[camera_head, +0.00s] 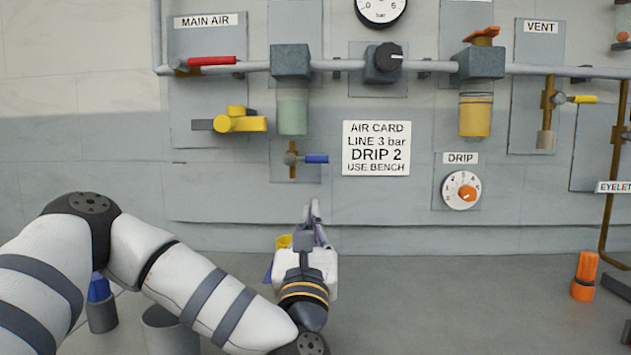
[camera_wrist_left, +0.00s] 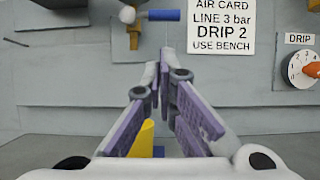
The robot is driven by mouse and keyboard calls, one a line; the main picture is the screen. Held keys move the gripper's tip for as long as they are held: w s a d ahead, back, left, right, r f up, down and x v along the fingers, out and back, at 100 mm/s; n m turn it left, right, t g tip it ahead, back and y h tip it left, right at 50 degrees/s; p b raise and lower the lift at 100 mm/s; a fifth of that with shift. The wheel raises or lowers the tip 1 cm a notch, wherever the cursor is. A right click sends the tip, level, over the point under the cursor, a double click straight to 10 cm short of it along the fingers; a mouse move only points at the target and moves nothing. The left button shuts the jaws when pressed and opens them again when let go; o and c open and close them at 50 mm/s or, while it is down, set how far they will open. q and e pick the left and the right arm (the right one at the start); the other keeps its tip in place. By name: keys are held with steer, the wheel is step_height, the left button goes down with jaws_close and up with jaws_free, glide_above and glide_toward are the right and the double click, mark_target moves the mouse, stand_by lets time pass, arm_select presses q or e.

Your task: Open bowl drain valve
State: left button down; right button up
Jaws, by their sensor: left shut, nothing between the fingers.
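The bowl drain valve, a small brass valve with a blue lever (camera_head: 316,159), sits on a grey plate below the greenish filter bowl (camera_head: 292,110). Its lever points right, level, across the vertical brass stem. In the left wrist view the blue lever (camera_wrist_left: 164,15) shows at the top, just beyond the fingertips. My left gripper (camera_head: 313,207) is shut and empty, below and slightly right of the valve, apart from it. Its purple-padded fingers meet at the tips in the left wrist view (camera_wrist_left: 166,62). My right gripper is not in view.
A yellow valve (camera_head: 240,121) and a red main-air lever (camera_head: 212,61) are to the left. The air card (camera_head: 376,148) and drip dial (camera_head: 461,190) are to the right. A yellow thing (camera_head: 284,241) is partly hidden behind my gripper. An orange piece (camera_head: 585,275) stands far right.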

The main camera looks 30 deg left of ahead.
mark_target(308, 159)
arm_select(q)
steer(key=p+x, duration=0.1)
steer(key=x, duration=0.8)
steer(key=shift+w+r, duration=0.25)
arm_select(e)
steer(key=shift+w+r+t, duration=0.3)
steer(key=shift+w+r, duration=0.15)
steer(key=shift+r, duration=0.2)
arm_select(q)
steer(key=shift+a, duration=0.2)
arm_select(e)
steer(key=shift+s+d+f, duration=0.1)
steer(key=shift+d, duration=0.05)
